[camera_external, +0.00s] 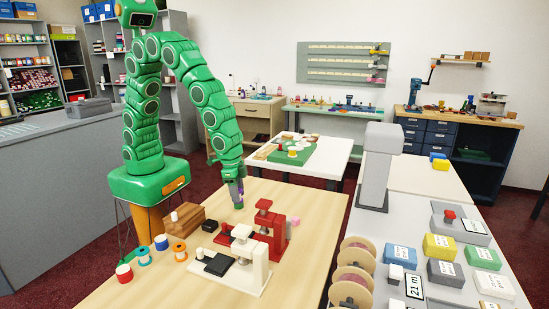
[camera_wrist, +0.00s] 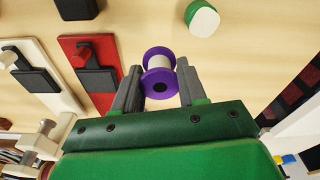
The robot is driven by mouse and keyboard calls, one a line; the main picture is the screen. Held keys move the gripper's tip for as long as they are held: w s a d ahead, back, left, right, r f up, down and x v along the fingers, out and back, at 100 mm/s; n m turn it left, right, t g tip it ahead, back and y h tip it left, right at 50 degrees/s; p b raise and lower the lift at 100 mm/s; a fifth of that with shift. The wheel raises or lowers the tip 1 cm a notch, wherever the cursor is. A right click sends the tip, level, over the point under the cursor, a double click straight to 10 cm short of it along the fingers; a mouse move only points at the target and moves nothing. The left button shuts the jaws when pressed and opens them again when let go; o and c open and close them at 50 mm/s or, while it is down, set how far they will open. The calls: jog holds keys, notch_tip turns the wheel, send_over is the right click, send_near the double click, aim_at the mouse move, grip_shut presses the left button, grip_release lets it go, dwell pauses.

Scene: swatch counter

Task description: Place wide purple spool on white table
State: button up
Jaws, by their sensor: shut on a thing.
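My gripper (camera_external: 237,198) hangs over the pale wooden table, its fingers pointing down. In the wrist view my gripper (camera_wrist: 157,90) is shut on the purple spool (camera_wrist: 159,78), which has purple flanges and a pale middle. In the external view only a small bit of purple (camera_external: 241,186) shows at the fingers. Whether the spool touches the tabletop is hard to tell. The white table (camera_external: 336,155) stands behind the wooden table, with a green mat (camera_external: 292,158) and several small things on it.
The wooden table (camera_external: 190,285) carries a red press (camera_external: 268,222), a white press (camera_external: 243,263), a wooden block (camera_external: 184,220) and several spools at the left. A grey counter with boxes and large reels (camera_external: 352,272) is at right. A grey post (camera_external: 378,165) stands right of the white table.

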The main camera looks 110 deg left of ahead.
aim_at(246, 219)
jog(key=shift+w+d+f, duration=0.1)
jog(key=shift+w+f, duration=0.6)
jog(key=shift+f, duration=0.25)
jog(key=shift+w+d+f, duration=0.1)
jog(key=shift+w+f, duration=0.6)
jog(key=shift+f, duration=1.65)
jog(key=shift+f, duration=0.15)
jog(key=o, duration=1.1)
